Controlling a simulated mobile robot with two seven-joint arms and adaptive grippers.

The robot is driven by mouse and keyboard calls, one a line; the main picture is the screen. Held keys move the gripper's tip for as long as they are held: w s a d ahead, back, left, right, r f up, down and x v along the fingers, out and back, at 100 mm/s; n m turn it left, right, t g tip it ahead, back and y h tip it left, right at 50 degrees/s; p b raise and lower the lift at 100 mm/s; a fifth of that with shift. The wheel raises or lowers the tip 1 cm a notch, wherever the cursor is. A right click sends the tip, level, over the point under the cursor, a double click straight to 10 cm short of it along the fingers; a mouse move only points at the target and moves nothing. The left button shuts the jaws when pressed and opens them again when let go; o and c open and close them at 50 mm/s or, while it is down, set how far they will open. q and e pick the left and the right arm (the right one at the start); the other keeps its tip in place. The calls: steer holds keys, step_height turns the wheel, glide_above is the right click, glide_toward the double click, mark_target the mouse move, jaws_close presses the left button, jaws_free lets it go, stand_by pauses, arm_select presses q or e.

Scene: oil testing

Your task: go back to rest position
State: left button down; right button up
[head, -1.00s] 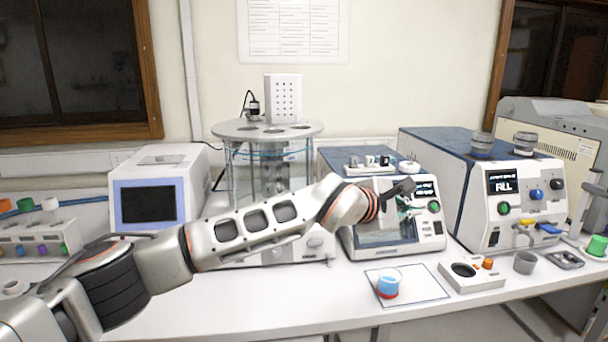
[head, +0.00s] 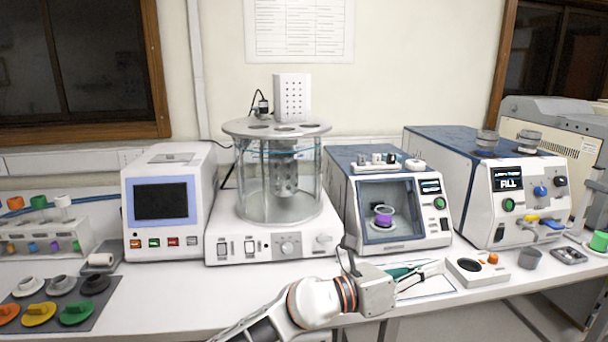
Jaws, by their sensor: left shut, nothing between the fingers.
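My left gripper (head: 410,274) is low over the front of the white bench, its arm coming in from the bottom edge. It points right, its fingers are shut, and it holds nothing. It is in front of the small blue-and-white tester (head: 435,232) and apart from it. A clear beaker with purple contents (head: 383,218) stands in the tester's chamber. A thin clear plate (head: 438,288) lies on the bench, partly hidden behind the gripper. My right gripper is out of view.
A glass-cylinder bath (head: 280,195) and a white screen unit (head: 161,203) stand to the left. A larger blue-and-white machine (head: 527,210) stands to the right. A white holder (head: 476,271) and a grey cup (head: 529,259) are right of the gripper. Coloured lids (head: 38,313) lie front left.

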arm_select(q)
steer(key=a+f+n+t+y, duration=0.4)
steer(key=a+f+n+t, duration=0.2)
steer(key=a+f+n, duration=0.6)
steer(key=a+f+n+t+y, duration=0.5)
steer(key=a+f+n, duration=0.3)
steer(key=a+n, duration=0.7)
steer(key=s+a+f+n+g+y, duration=0.2)
steer(key=s+a+f+n+y, duration=0.1)
steer(key=s+a+f+n, duration=0.4)
steer(key=s+a+f+n+g+y, duration=0.3)
steer(key=s+a+f+n, duration=0.5)
steer(key=s+f, duration=0.6)
steer(key=a, duration=0.2)
steer(key=shift+s+a+f, duration=0.15)
steer(key=shift+a+f, duration=0.25)
